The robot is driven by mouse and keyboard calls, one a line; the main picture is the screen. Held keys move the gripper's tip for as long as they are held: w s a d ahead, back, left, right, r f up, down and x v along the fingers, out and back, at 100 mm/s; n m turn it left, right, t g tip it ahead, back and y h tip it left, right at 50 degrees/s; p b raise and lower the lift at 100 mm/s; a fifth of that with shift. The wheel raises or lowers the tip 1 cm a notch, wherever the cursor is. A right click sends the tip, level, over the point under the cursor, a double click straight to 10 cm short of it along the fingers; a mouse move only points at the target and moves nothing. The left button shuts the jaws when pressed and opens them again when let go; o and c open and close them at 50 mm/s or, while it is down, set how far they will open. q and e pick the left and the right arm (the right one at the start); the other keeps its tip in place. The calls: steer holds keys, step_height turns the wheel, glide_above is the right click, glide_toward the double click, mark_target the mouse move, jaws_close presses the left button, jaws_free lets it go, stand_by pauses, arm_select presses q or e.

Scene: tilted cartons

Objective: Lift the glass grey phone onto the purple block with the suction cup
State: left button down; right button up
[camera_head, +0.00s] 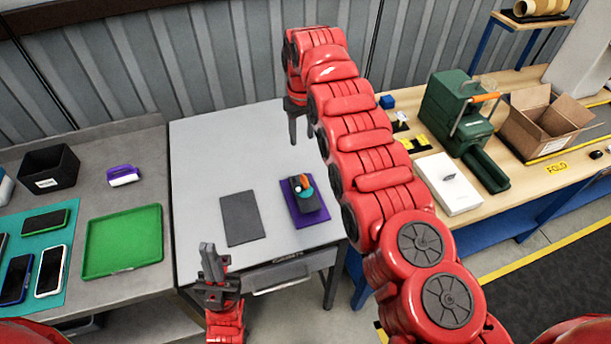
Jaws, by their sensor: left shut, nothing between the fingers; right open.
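On the grey table (200,150), a dark grey box-shaped item (309,204) lies on a flat purple piece (322,215). A small teal and orange item (303,184), perhaps the suction cup, sits on top of it. A flat dark grey rectangle (242,218) lies to the left; I cannot tell whether this or the box-shaped item is the glass grey phone. My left gripper (209,248) is shut and empty at the table's front edge, below the grey rectangle. My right gripper (300,128) is open, pointing down over the back of the table, apart from everything.
The left bench holds several phones on a teal mat (62,292), a green tray (122,242), a black bin (48,170) and a purple-white item (123,175). The right bench holds a white box (447,183), a green machine (452,110) and an open carton (548,122).

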steer(key=s+r, duration=0.1)
steer(key=r, duration=0.1)
steer(key=g+b, duration=0.1)
steer(key=b, duration=0.8)
glide_above(304, 176)
step_height(304, 176, down, 9)
steer(key=shift+w+a+r, duration=0.1)
steer(key=shift+a, duration=0.05)
step_height(304, 176, down, 3)
steer(key=shift+r+p, duration=0.1)
steer(key=shift+p, duration=1.15)
steer(key=shift+f, duration=0.25)
steer(key=shift+f+p, duration=0.5)
steer(key=shift+p, duration=0.05)
steer(key=f+p, duration=0.1)
steer(key=f, duration=0.2)
steer(key=shift+d+f+p, duration=0.2)
steer(key=shift+p, duration=0.1)
steer(key=shift+f, duration=0.5)
jaws_close()
